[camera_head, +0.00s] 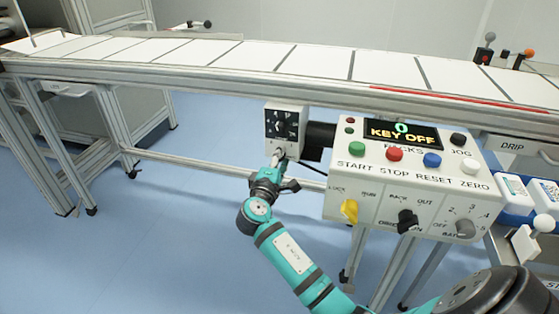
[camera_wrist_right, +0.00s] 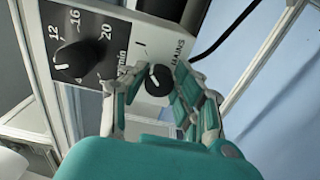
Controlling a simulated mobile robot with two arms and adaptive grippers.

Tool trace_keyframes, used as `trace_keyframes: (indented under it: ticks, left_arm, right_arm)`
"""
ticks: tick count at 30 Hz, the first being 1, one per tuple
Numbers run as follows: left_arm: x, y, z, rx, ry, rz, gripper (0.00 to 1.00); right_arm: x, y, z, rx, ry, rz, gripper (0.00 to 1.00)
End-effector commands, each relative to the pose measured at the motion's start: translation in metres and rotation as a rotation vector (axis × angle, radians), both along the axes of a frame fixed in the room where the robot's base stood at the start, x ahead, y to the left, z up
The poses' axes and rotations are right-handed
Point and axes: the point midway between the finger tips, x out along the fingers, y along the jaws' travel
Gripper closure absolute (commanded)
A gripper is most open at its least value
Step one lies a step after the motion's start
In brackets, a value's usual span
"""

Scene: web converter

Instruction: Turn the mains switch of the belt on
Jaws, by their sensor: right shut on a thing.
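The belt's small control box (camera_head: 286,120) hangs under the conveyor edge, left of the larger panel. In the right wrist view, the mains switch (camera_wrist_right: 159,80) is a round black knob with a small white mark, beside the printed word MAINS. The mark faces the upper left, roughly toward a printed line on the plate. My right gripper (camera_head: 279,160) is at the lower part of this box. In the wrist view its fingers (camera_wrist_right: 154,88) lie on either side of the knob and are shut on it. In the head view the gripper hides the knob. My left gripper is out of view.
A speed dial (camera_wrist_right: 75,62) with numbers sits left of the switch. The large panel (camera_head: 378,208) shows KEY OFF, with coloured buttons and a yellow key switch (camera_head: 349,211) close to my right arm. The conveyor (camera_head: 315,62) runs above. Blue floor lies open at left.

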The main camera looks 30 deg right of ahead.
Motion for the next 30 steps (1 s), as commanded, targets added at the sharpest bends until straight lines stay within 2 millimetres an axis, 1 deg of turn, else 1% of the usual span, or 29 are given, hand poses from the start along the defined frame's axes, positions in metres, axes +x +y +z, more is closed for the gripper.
trace_keyframes:
  ticks: [11, 12, 16, 17, 26, 30]
  left_arm:
    - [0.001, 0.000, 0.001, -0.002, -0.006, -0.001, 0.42]
    - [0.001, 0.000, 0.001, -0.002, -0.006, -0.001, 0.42]
    - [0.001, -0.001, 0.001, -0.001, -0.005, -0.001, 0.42]
    - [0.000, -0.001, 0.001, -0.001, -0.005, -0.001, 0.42]
    - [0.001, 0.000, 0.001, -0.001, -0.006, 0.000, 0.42]
    - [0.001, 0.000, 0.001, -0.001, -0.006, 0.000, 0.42]
  right_arm:
    - [-0.001, 0.000, -0.002, 0.007, -0.001, -0.002, 1.00]
    - [-0.001, 0.000, -0.002, 0.007, -0.001, -0.001, 0.68]
    - [0.000, 0.000, -0.002, 0.006, -0.001, -0.001, 0.51]
    - [0.000, 0.000, -0.002, 0.006, -0.001, -0.001, 0.49]
    - [-0.002, 0.003, -0.001, 0.004, -0.002, 0.001, 0.49]
    - [-0.012, 0.016, -0.002, 0.006, -0.001, 0.003, 0.49]
